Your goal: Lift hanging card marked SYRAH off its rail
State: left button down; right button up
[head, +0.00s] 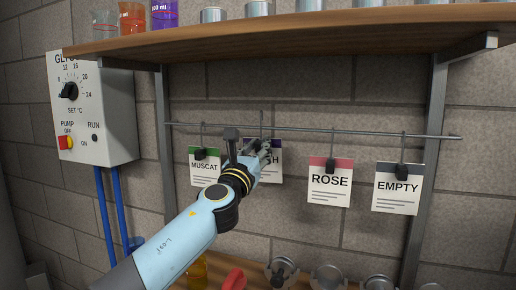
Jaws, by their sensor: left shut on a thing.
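My left gripper (250,148) is in front of the rail (310,130) and is shut on the card with a purple top band (274,170). Most of this card's face is hidden behind the gripper; only a final "H" of its lettering shows. The card appears to hang below the rail, but whether its hook still touches the rail is hard to tell. The MUSCAT card (205,170) with a green band hangs just left of the gripper. The ROSE card (329,183) and the EMPTY card (398,190) hang to the right. My right gripper is not in view.
A wooden shelf (300,34) with beakers and metal cans runs above the rail. A control box (92,110) with a dial is on the wall at left. Below are several round metal parts (328,277) and a red object (233,279). The wall below the cards is clear.

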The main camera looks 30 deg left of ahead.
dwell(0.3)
pick_arm(q)
jog(key=shift+s+d, duration=0.15)
jog(key=shift+s, duration=0.35)
jog(key=s+d+p, duration=0.2)
jog(key=s, duration=0.6)
jog(key=shift+s, duration=0.3)
jog(key=shift+w, duration=0.15)
jog(key=shift+w+a+b, duration=0.2)
jog(key=shift+w+a, duration=0.05)
jog(key=shift+w, duration=0.85)
jog(key=shift+w+a+b, duration=0.15)
jog(key=shift+w+a, duration=0.15)
jog(key=shift+w, duration=0.75)
jog(key=shift+w+a+b, duration=0.2)
jog(key=shift+w+a, duration=0.05)
jog(key=shift+w, duration=0.85)
jog(key=shift+s, duration=0.1)
